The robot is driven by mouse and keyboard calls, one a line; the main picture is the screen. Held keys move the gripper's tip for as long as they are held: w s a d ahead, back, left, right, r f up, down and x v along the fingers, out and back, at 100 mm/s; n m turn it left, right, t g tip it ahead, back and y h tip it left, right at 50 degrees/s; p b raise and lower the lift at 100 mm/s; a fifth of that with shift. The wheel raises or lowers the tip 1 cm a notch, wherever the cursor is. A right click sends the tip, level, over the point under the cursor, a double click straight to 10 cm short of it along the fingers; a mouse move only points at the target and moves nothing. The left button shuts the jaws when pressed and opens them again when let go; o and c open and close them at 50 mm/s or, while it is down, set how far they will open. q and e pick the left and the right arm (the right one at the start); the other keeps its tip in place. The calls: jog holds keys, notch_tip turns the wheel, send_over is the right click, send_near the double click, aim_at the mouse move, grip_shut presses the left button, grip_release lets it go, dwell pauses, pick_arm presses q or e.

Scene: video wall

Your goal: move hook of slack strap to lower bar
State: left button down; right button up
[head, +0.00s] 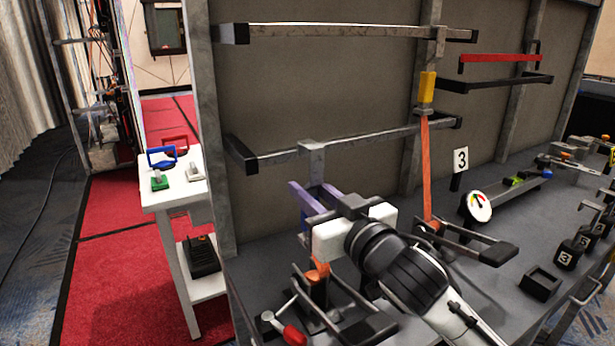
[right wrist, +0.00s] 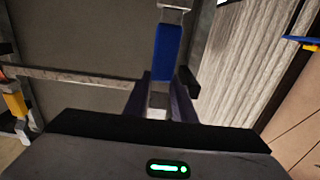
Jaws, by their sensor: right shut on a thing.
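The lower bar (head: 375,137) is a grey rail with black end pieces on the panel. The upper bar (head: 340,31) is above it. My right gripper (head: 312,205) is shut on the blue hook block of the slack strap, just below the lower bar's left part. The blue block (right wrist: 167,52) shows between the purple fingers in the right wrist view. The hook's grey metal top (head: 312,150) overlaps the lower bar; I cannot tell if it is seated. A short orange piece of strap (head: 318,268) shows under the gripper, at the ratchet; the rest is hidden. My left gripper is not in view.
A second orange strap (head: 426,170) with a yellow hook block (head: 427,88) runs straight from the upper bar to a ratchet (head: 465,240) on the right. A gauge (head: 478,206) stands beside it. A white table (head: 165,197) with handled tools is at left.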

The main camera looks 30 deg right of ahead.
jog(key=shift+w+d, duration=0.1)
jog(key=shift+w, duration=1.25)
jog(key=w+b, duration=0.1)
jog(key=w+f+b, duration=0.1)
jog(key=w, duration=0.1)
jog(key=w+f, duration=0.1)
jog(key=w, duration=0.1)
jog(key=shift+w+d+f+b, duration=0.15)
jog(key=shift+f+b, duration=0.1)
jog(key=shift+b, duration=0.15)
jog(key=o, duration=1.1)
jog(key=shift+c, duration=0.2)
jog(key=shift+f, duration=0.1)
